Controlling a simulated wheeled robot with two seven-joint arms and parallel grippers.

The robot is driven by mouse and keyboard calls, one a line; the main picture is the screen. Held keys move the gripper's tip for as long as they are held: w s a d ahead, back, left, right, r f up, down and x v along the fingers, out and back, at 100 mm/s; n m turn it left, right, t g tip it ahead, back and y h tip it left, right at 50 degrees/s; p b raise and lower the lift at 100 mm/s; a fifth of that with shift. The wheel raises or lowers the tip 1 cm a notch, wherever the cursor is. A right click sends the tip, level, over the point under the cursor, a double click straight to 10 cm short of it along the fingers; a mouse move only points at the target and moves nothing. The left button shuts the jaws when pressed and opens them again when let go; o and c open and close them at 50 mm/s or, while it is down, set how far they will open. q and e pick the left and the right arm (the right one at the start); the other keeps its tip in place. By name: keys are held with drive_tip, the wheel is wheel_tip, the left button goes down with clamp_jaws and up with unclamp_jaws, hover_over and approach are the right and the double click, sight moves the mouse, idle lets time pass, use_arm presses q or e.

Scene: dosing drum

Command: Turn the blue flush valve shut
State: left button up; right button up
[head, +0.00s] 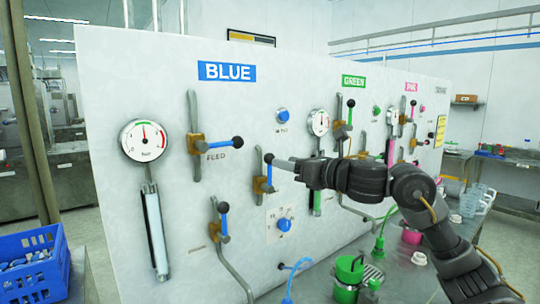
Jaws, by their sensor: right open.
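The blue section of the white panel (105,90) has several brass valves with blue levers. The top valve (195,143), marked FEED, has its lever pointing right, about level. The middle valve (260,185) has its blue lever (269,174) upright, with a dark knob on top. The lower-left valve (214,229) also has its lever up. No readable label marks the middle or lower valve, so I cannot tell by label which is flush. My right gripper (275,161) is open, its fingertips at the middle valve's knob; contact is unclear. My left gripper is out of view.
A blue sign (227,71) and a round gauge (145,140) are on the panel. Green and pink sections lie to the right, partly behind my arm. A green container (347,275) stands on the bench below. A blue crate (35,265) is at lower left.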

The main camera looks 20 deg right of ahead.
sight(270, 159)
drive_tip(key=p+x, duration=0.1)
drive_tip(key=x, duration=0.5)
drive_tip(key=shift+w+a+p, duration=0.15)
drive_tip(key=shift+a+p, duration=0.05)
drive_tip(key=shift+p, duration=0.2)
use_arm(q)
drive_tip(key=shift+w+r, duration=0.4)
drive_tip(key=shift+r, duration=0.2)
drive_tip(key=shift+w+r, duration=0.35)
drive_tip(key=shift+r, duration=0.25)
use_arm(e)
drive_tip(key=shift+w+a+f, duration=0.1)
drive_tip(key=shift+w, duration=0.1)
clamp_jaws()
